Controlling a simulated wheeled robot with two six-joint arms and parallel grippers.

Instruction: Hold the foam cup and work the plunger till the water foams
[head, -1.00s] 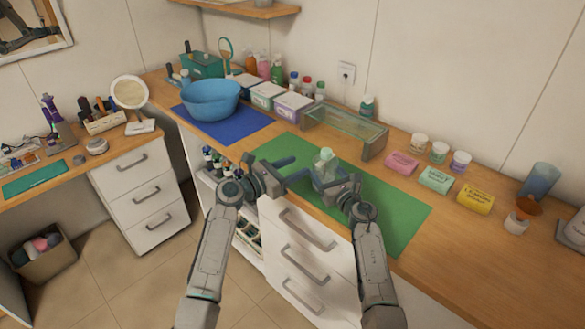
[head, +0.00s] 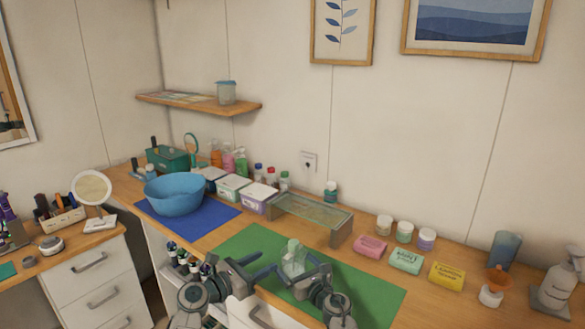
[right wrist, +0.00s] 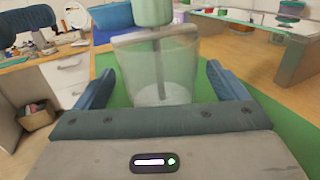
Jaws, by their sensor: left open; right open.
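The foam cup (head: 293,262) is a clear cup with a pale green plunger (head: 293,245) on top. It stands upright on the green mat (head: 364,291). In the right wrist view the cup (right wrist: 154,68) is between the two blue fingers of my right gripper (right wrist: 158,88), which is open with gaps on both sides. My right gripper (head: 301,279) is at the cup's near side in the head view. My left gripper (head: 252,270) is open, just left of the cup and apart from it. The water inside is hard to make out.
A glass-topped stand (head: 311,214) is behind the cup. A blue bowl (head: 175,194) sits on a blue mat (head: 215,220) to the left. The green mat's right part is bare.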

